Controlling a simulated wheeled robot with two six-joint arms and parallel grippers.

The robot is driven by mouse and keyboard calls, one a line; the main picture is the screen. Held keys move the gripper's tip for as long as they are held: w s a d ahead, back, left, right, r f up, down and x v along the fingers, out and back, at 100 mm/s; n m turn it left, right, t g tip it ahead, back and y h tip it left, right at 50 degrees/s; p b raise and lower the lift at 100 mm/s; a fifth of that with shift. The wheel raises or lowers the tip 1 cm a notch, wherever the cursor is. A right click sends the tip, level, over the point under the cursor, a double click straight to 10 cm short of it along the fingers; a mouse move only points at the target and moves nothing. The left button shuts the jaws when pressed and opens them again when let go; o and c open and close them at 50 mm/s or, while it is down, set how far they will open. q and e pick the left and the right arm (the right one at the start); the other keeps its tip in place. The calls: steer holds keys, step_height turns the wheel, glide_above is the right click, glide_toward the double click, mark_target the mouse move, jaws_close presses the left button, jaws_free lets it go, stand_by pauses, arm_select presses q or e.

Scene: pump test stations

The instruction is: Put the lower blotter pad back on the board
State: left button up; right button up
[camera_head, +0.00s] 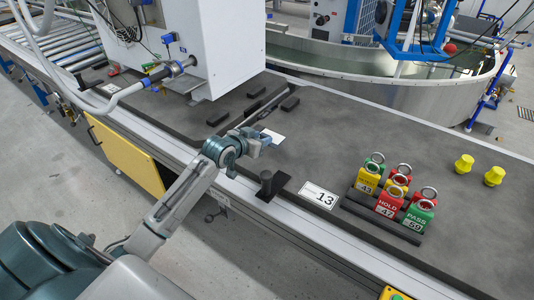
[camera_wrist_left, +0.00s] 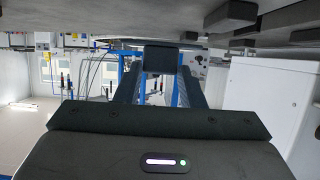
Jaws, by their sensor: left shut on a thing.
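My left gripper (camera_head: 263,140) is held out over the near part of the bench, in front of the white cabinet. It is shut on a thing. In the left wrist view a dark, square-faced block (camera_wrist_left: 161,57) shows at the fingertips. I cannot tell for sure that this is the lower blotter pad. A flat white piece (camera_head: 272,137) shows just beyond the fingers. I cannot tell whether it lies on the bench or touches the gripper. I cannot clearly pick out the board. My right gripper is not in view.
A black knob on a black plate (camera_head: 268,185) stands at the bench's near edge. Right of it are a 13 card (camera_head: 319,196), a rack of coloured tagged padlocks (camera_head: 390,205) and yellow knobs (camera_head: 464,163). Dark blocks (camera_head: 290,103) lie near the white cabinet (camera_head: 235,45). The bench middle is clear.

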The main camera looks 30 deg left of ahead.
arm_select(q)
step_height(320, 180, down, 2)
steer(key=shift+f, duration=1.95)
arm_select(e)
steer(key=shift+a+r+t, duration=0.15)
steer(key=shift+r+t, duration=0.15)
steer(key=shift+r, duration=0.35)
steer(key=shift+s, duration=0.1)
arm_select(q)
steer(key=shift+f+b, duration=0.1)
steer(key=shift+b, duration=0.2)
steer(key=o, duration=1)
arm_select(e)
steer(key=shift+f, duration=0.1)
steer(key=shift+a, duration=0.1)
